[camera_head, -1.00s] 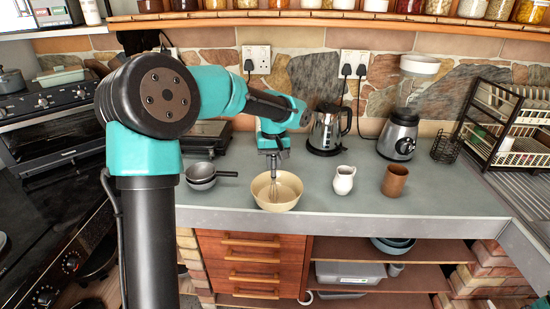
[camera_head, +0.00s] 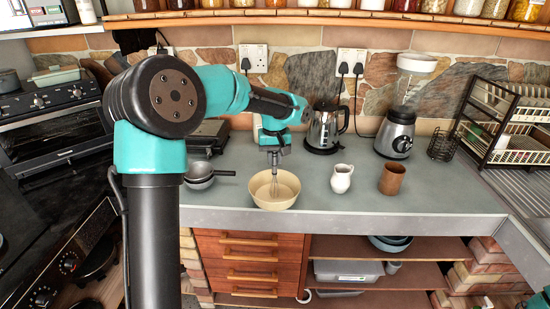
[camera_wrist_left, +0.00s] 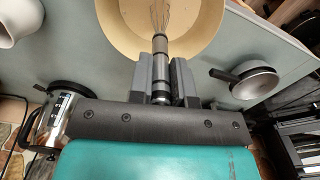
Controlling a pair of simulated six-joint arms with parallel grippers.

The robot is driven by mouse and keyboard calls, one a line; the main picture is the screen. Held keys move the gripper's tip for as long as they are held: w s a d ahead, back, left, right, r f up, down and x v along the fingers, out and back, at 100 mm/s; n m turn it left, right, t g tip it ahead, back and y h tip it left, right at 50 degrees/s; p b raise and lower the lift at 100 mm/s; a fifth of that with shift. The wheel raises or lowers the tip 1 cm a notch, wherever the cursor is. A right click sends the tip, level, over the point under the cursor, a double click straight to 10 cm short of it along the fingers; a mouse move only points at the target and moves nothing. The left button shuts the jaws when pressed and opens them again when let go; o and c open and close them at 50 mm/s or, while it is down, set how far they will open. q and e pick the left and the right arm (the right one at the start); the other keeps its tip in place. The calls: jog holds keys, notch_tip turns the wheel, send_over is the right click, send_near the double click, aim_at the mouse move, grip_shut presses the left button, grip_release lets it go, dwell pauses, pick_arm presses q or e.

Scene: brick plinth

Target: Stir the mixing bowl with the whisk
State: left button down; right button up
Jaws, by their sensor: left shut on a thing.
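The cream mixing bowl (camera_head: 266,202) stands upright near the front edge of the grey counter. My left gripper (camera_head: 274,153) is above it, fingers pointing down, shut on the handle of the whisk (camera_head: 274,186). The whisk is roughly upright, its wire end inside the bowl. The wires reach over the bowl (camera_wrist_left: 112,22). Whether they touch the bowl's bottom cannot be told. My right gripper is not in view.
Grey pans (camera_head: 199,179) stand left of the bowl. A white jug (camera_head: 342,179) and a brown cup (camera_head: 392,180) stand to its right. A kettle (camera_head: 324,128), a blender (camera_head: 396,135) and a dish rack (camera_head: 510,135) are farther back or right. The counter between them is clear.

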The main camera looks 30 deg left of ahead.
pick_arm(q)
jog(key=shift+r, duration=0.1)
jog(key=shift+r, duration=4)
notch_tip(320, 180, up, 5)
jog(key=shift+f, duration=0.35)
jog(key=shift+f, duration=6.25)
jog(key=shift+d, duration=0.1)
